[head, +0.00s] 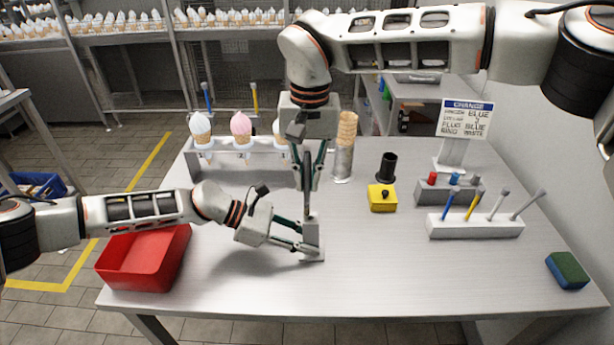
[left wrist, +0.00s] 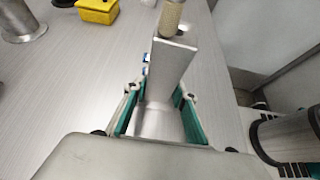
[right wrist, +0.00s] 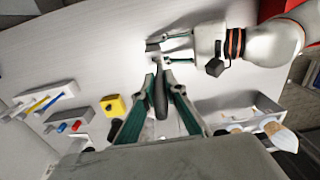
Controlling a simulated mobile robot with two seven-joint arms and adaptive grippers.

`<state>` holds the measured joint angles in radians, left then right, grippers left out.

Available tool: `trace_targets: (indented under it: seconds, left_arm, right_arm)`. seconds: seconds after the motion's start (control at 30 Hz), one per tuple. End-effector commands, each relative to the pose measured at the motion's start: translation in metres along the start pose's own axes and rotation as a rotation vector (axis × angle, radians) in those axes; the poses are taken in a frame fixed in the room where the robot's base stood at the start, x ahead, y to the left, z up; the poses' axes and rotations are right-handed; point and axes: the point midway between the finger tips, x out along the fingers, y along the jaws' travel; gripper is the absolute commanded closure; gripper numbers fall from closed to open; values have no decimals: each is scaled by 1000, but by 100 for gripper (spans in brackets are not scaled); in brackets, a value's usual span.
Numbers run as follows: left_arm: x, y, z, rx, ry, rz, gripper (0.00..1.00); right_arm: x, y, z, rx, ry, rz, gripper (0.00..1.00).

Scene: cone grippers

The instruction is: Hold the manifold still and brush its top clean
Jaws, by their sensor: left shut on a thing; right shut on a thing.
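The manifold (head: 314,232) is an upright grey metal block on the table, front of centre; it also shows in the left wrist view (left wrist: 173,68). My left gripper (head: 304,246) is shut on its lower part from the left. My right gripper (head: 308,178) points down above the manifold and is shut on a brush (head: 307,200) with a dark handle (right wrist: 160,95). The brush is upright. In the left wrist view its tan bristles (left wrist: 170,18) are at the manifold's top end; I cannot tell for certain whether they touch it.
A red bin (head: 145,262) stands left, near my left arm. A cone rack (head: 222,162) and a cone stack (head: 347,130) stand behind. A yellow block (head: 382,198), plug holder (head: 440,192), tool rack (head: 475,226) and sponge (head: 567,270) are right.

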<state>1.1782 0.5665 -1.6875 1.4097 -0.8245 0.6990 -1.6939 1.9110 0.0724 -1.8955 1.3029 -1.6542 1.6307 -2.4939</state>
Motion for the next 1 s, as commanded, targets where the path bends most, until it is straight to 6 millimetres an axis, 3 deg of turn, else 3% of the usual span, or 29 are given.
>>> trace_targets:
  seconds: [0.53,1.0]
  left_arm:
    - [-1,0,-3,-5,3,2,94]
    - [-1,1,-4,-5,4,4,94]
  right_arm:
    - [0,21,1,4,-4,5,100]
    - [-1,19,1,3,-4,4,100]
